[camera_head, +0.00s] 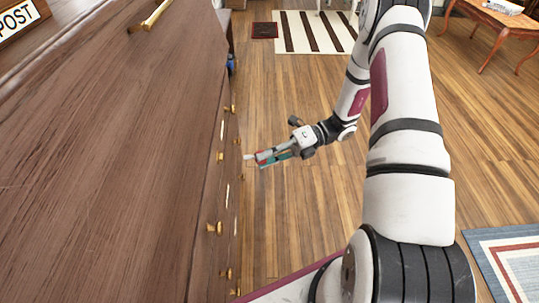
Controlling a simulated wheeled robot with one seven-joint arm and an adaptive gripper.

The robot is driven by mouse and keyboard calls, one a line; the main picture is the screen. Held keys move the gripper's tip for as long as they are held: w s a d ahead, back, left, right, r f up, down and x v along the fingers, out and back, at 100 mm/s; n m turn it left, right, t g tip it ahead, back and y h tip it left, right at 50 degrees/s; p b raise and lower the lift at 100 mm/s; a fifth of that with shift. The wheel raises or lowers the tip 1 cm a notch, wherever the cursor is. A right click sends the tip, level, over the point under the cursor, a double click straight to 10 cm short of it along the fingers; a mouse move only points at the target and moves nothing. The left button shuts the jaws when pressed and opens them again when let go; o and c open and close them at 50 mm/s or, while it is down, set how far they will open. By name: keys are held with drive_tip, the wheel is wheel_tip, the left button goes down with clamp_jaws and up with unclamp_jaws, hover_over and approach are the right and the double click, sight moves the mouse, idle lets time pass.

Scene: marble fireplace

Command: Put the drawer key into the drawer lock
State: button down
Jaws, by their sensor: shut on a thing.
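My gripper (266,157) is at the end of the arm, pointing left toward the drawer front of a brown wooden chest (110,150). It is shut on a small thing. A small pale tip, seemingly the drawer key (248,156), sticks out past the fingers toward the chest. The fingers hide most of it. The drawer front is seen nearly edge-on, with several brass knobs (214,228) and thin pale plates (227,194) between them. I cannot make out the drawer lock's hole, or tell whether the key's tip touches the front.
The chest top fills the left side, with a POST sign (17,20) and a brass bar (150,15) on it. The wooden floor right of the chest is clear.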

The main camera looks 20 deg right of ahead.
sight(247, 156)
drive_tip(key=shift+w+a+n+t+h, duration=0.1)
drive_tip(key=shift+n+t+h, duration=0.3)
drive_tip(key=shift+n, duration=0.7)
drive_tip(key=n+h+b, duration=0.1)
drive_tip(key=n+b, duration=0.1)
drive_tip(key=shift+a+f+n+t, duration=0.1)
drive_tip(key=shift+n+t, duration=0.2)
drive_tip(key=shift+t, duration=0.1)
drive_tip(key=n+b, duration=0.1)
drive_tip(key=n+t+h+b, duration=0.1)
drive_tip(key=b, duration=0.1)
drive_tip(key=shift+w+a+n+t, duration=0.1)
drive_tip(key=shift+a+n+t, duration=0.1)
drive_tip(key=shift+n+t, duration=0.15)
drive_tip(key=n+b, duration=0.1)
drive_tip(key=n+t+h+b, duration=0.1)
drive_tip(key=n+b, duration=0.1)
drive_tip(key=shift+a+t, duration=0.25)
drive_tip(key=shift+w+a, duration=0.4)
drive_tip(key=shift+a, duration=0.4)
drive_tip(key=shift+w+a, duration=0.4)
drive_tip(key=shift+a, duration=0.4)
drive_tip(key=shift+w+a, duration=0.3)
drive_tip(key=shift+a, duration=0.5)
idle(0.5)
